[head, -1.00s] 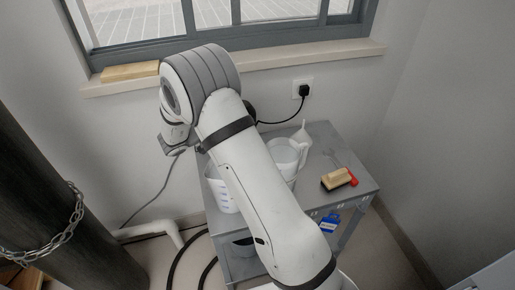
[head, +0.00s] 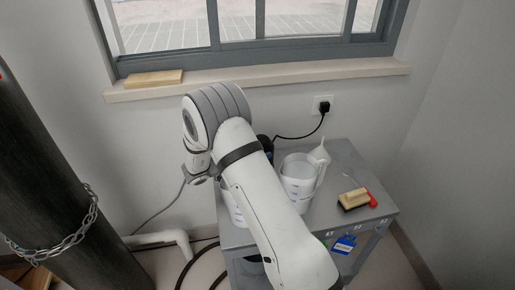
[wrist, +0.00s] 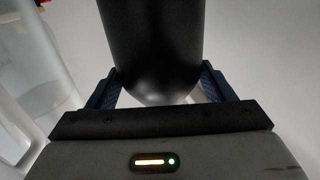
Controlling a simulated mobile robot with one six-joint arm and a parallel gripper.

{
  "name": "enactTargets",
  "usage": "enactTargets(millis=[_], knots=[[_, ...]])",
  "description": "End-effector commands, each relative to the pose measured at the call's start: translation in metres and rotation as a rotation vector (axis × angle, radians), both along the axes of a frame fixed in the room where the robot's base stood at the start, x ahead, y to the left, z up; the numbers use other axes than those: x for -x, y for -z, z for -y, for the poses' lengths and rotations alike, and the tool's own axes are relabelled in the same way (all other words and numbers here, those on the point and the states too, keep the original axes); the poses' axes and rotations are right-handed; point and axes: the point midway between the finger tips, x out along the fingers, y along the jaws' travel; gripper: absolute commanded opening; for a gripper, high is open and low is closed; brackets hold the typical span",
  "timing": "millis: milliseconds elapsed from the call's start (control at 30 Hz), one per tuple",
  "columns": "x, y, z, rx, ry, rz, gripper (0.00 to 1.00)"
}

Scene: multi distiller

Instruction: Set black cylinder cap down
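The black cylinder cap (wrist: 150,45) fills the upper middle of the wrist view, smooth and dark with a rounded lower edge. My gripper (wrist: 160,88) has one blue finger on each side of it, and the fingers appear closed against it. The cap's far end is out of the picture. In the head view my arm hides most of the gripper; only a dark shape (head: 265,144) shows past the arm's right side, and I cannot tell cap from gripper there.
A grey table (head: 345,155) holds a white pitcher (head: 298,180), a white spouted bottle (head: 320,157), a brush (head: 354,198) and a red item (head: 372,200). A black plug (head: 323,106) with a cable is in the wall. A translucent container (wrist: 35,55) is left in the wrist view.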

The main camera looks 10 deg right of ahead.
Motion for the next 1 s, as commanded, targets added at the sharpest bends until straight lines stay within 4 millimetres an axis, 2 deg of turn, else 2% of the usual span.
enactTargets(millis=[33,233,567,667,1000], knots=[[0.000,0.000,0.000,-0.001,0.000,0.000,0.79],[0.000,0.000,0.000,-0.001,0.000,0.000,0.96],[0.001,-0.004,-0.002,-0.001,-0.001,0.000,0.96],[0.004,-0.004,-0.016,-0.001,-0.005,0.000,0.96],[0.026,-0.004,-0.084,-0.001,-0.004,0.000,0.96]])
